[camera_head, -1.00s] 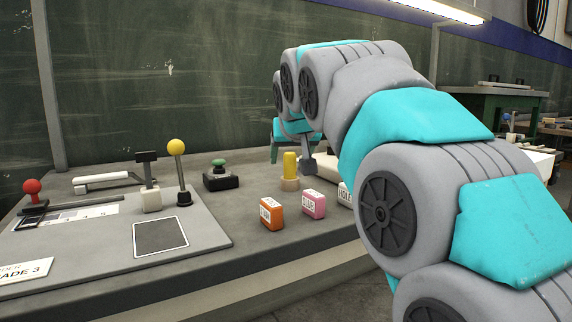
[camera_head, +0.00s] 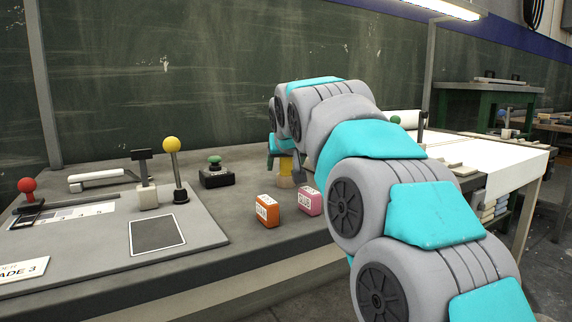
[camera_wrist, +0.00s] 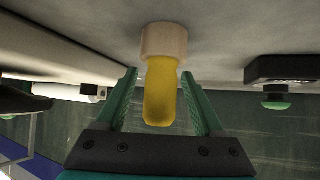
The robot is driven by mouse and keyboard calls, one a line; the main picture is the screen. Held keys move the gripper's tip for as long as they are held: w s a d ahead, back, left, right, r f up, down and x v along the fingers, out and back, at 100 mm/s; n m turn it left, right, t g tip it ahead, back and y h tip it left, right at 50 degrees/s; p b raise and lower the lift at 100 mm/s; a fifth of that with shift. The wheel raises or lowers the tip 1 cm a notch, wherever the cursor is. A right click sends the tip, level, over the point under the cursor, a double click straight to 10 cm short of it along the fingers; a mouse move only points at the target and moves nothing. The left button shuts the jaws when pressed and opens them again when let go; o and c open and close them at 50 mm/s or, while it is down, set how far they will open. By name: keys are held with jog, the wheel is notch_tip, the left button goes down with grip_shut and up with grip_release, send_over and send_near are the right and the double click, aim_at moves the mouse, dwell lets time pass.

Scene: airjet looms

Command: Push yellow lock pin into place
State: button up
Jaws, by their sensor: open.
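The yellow lock pin (camera_head: 285,166) stands upright in a pale round base (camera_head: 284,182) on the grey bench top. My gripper (camera_head: 284,166) is over it, with the arm partly hiding it in the head view. In the wrist view the yellow pin (camera_wrist: 161,92) and its pale base (camera_wrist: 164,41) show upside down. My gripper's two green fingers (camera_wrist: 160,92) are open, one on each side of the pin. A narrow gap shows on both sides, and the fingertips reach close to the base.
A black box with a green button (camera_head: 216,172) stands left of the pin. Orange (camera_head: 268,211) and pink (camera_head: 310,201) labelled blocks stand in front. A grey panel with a yellow-knobbed lever (camera_head: 172,146) and a red knob (camera_head: 26,185) lies further left. The green wall (camera_head: 180,80) is behind.

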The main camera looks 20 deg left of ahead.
grip_shut()
dwell(0.3)
dwell(0.5)
jog(key=shift+r, duration=1.8)
jog(key=s+d, duration=0.3)
jog(key=d, duration=0.1)
jog(key=s+d+r, duration=0.1)
jog(key=s+d, duration=0.3)
jog(key=s+d+b, duration=0.1)
jog(key=s+d, duration=0.2)
jog(key=d, duration=0.1)
jog(key=shift+s+r, duration=0.25)
jog(key=shift+s, duration=0.1)
jog(key=c, duration=0.7)
grip_release()
grip_shut()
jog(key=shift+s, duration=0.1)
